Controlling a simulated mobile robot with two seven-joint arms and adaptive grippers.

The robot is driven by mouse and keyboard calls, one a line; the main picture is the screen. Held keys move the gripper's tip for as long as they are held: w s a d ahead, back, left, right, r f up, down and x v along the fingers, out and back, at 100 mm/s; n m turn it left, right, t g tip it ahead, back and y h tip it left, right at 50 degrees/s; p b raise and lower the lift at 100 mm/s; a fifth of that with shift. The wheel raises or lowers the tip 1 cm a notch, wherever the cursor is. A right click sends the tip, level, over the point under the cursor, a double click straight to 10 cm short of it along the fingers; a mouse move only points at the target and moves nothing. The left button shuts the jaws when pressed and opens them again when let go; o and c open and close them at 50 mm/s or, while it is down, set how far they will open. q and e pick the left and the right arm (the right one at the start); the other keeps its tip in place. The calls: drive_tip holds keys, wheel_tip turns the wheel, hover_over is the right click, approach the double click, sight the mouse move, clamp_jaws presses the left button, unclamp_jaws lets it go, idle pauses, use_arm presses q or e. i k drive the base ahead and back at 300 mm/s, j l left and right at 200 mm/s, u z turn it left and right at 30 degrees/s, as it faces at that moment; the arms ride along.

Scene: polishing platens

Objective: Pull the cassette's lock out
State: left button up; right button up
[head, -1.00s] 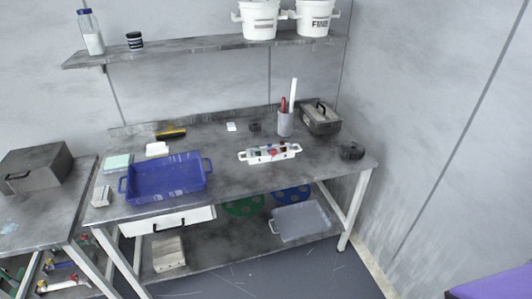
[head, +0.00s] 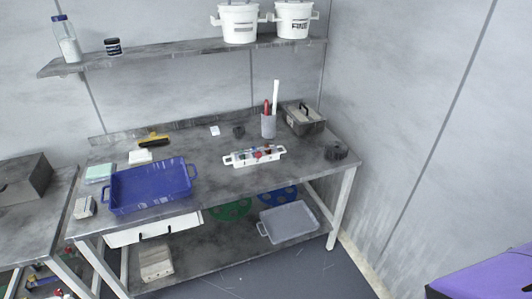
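No cassette or lock can be made out for certain in the head view. A white tray-like holder with handles (head: 254,156) lies on the workbench (head: 215,185), with small red, blue and dark items in it, too small to tell apart. Neither of my grippers shows in the head view.
A blue tray (head: 150,187) sits on the bench's left. A grey toolbox (head: 303,119), a grey cup with a red item (head: 268,125) and a black roll (head: 336,150) are at the right. A purple surface (head: 485,278) is at lower right. The floor (head: 315,275) before the bench shows clear.

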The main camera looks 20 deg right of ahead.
sight(258, 155)
drive_tip(key=i+z, duration=0.75)
drive_tip(key=i+j+z, duration=0.2)
drive_tip(key=i+z, duration=0.2)
drive_tip(key=i, duration=0.1)
